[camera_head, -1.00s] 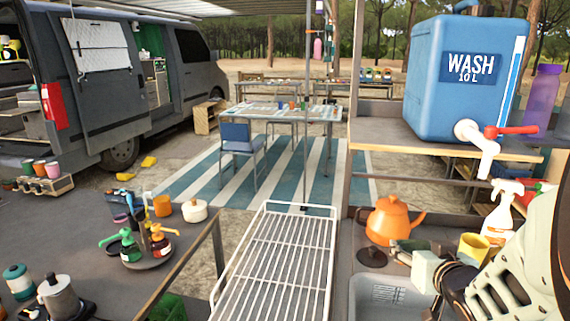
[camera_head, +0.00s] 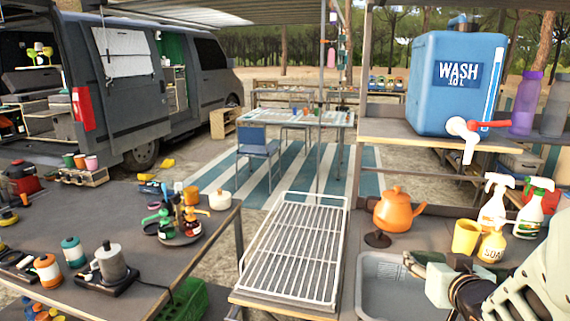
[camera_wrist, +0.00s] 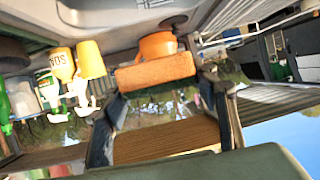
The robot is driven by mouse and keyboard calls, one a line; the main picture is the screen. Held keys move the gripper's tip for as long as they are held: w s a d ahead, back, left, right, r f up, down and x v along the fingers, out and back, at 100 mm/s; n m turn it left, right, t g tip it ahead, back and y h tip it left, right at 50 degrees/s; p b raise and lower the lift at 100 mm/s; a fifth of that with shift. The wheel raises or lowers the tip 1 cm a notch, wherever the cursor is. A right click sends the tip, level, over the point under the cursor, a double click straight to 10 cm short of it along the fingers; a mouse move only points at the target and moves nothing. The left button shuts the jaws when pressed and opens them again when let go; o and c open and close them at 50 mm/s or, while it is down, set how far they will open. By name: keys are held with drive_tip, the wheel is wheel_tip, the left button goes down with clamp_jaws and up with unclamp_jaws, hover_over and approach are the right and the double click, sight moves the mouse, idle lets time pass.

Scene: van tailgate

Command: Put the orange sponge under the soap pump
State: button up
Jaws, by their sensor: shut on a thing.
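The orange sponge (camera_wrist: 155,71) is a rough block between my fingertips in the wrist view. My gripper (camera_wrist: 165,95) is shut on it. In the head view my gripper (camera_head: 420,268) is over the grey sink; the sponge cannot be made out there.
A yellow cup (camera_head: 466,236) stands beside the soap pump, with spray bottles (camera_head: 493,205) behind. An orange kettle (camera_head: 397,210) stands behind the sink (camera_head: 385,298). A white drying rack (camera_head: 295,250) lies to the left. The blue water tank (camera_head: 455,90) is on the shelf above.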

drive_tip(key=w+a+r+n+y+p, duration=0.1)
drive_tip(key=w+a+r+p, duration=0.5)
drive_tip(key=a+r+p, duration=0.2)
drive_tip(key=w+a+r+y+p, duration=0.1)
drive_tip(key=w+a+r+p, duration=0.5)
drive_tip(key=a, duration=0.4)
drive_tip(key=r+p, duration=0.1)
drive_tip(key=p, duration=0.1)
drive_tip(key=shift+r+n+p, duration=0.35)
drive_tip(key=shift+n, duration=0.05)
